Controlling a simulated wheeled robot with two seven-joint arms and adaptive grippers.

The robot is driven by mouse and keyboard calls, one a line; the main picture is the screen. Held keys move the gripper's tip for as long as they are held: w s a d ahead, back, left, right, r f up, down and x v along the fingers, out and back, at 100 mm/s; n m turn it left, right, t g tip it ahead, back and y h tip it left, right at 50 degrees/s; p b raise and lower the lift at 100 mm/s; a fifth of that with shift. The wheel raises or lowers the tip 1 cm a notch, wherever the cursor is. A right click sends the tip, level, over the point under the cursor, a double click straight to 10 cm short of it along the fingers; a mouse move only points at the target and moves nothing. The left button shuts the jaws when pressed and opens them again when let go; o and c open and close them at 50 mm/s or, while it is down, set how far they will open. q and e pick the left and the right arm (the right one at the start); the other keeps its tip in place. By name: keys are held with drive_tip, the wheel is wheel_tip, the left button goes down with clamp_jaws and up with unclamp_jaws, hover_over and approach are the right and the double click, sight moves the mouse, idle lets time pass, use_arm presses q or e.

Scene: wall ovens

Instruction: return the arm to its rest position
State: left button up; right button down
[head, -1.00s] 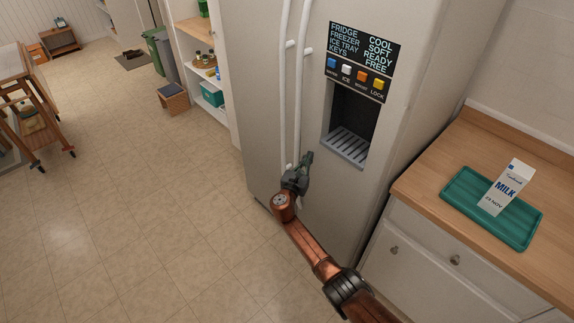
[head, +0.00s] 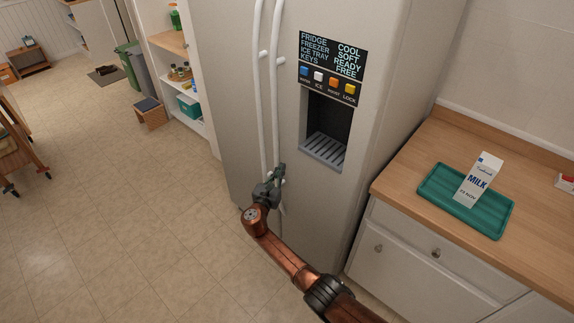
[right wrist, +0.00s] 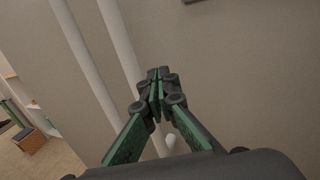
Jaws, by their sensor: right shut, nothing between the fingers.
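My right arm (head: 290,262) comes in from the bottom of the head view, with copper links and black joints. Its gripper (head: 280,171) is in front of the fridge (head: 237,100), by the lower end of the long white handles. In the right wrist view the gripper's green and black fingers (right wrist: 159,75) are closed together with nothing between them. The white handles (right wrist: 110,60) pass behind them, and I cannot tell whether anything touches. My left gripper is not in view.
A wooden counter (head: 420,155) on the right bears a teal tray (head: 440,207) with a milk carton (head: 478,181) on it. White drawers (head: 410,260) are below. A wooden trolley (head: 15,150) stands far left. The tiled floor (head: 120,220) between is clear.

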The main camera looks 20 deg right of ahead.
drive_tip(key=s+a, duration=0.5)
drive_tip(key=a, duration=0.3)
drive_tip(key=shift+f+p, duration=0.15)
drive_tip(key=shift+p, duration=0.2)
